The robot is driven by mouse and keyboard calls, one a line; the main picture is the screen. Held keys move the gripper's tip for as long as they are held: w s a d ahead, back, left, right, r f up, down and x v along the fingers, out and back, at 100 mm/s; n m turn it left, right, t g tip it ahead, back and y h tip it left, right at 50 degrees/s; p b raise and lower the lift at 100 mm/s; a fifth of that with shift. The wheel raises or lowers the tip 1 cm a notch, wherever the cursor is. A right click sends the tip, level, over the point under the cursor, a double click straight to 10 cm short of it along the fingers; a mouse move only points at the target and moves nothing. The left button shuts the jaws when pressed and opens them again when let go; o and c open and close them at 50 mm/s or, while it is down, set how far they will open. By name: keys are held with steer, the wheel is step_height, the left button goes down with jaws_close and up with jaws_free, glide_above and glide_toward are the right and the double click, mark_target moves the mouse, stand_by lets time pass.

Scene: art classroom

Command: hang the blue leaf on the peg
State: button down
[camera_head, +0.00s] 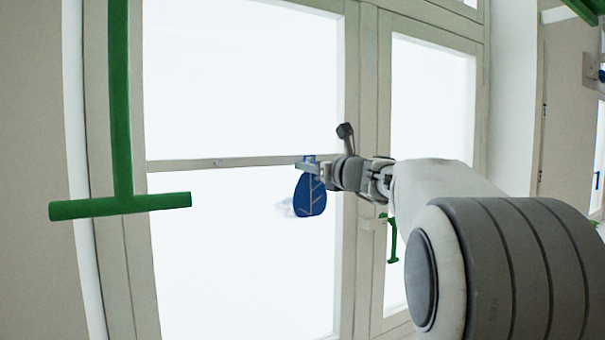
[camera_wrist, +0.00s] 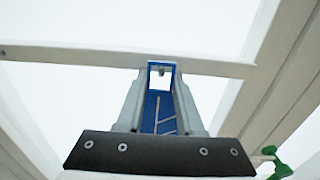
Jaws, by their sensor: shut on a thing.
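My gripper (camera_head: 308,168) is shut on the blue leaf (camera_head: 311,198) by its top end. The leaf is a flat blue shape with pale vein lines and hangs down below the fingers in front of the window. In the wrist view, the leaf (camera_wrist: 158,108) lies between the two fingers (camera_wrist: 157,95). A squarish opening shows at its far end, with a small grey shape visible through it. I cannot tell whether that shape is the peg, and no peg is clearly seen in the head view.
A green inverted-T bar (camera_head: 120,205) hangs at the left. A window crossbar (camera_head: 240,161) runs behind the leaf; the gap to it is unclear. A green window handle (camera_head: 392,240) is below my arm. Space left of the leaf looks clear.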

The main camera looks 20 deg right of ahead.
steer(key=shift+w+a+f, duration=0.1)
steer(key=shift+w+f, duration=0.05)
steer(key=shift+w+f+b, duration=0.1)
steer(key=shift+f+b, duration=0.4)
steer(key=shift+f, duration=0.3)
steer(key=c, duration=0.5)
jaws_free()
steer(key=shift+f, duration=0.1)
steer(key=shift+c, duration=0.2)
steer(key=shift+a, duration=0.1)
steer(key=shift+w, duration=0.1)
steer(key=shift+w+a+f, duration=0.15)
steer(key=shift+w+a, duration=0.05)
steer(key=shift+w, duration=0.15)
steer(key=shift+s+d+r, duration=0.1)
steer(key=shift+d+r, duration=0.1)
steer(key=shift+r, duration=0.05)
steer(key=shift+s+d+r, duration=0.1)
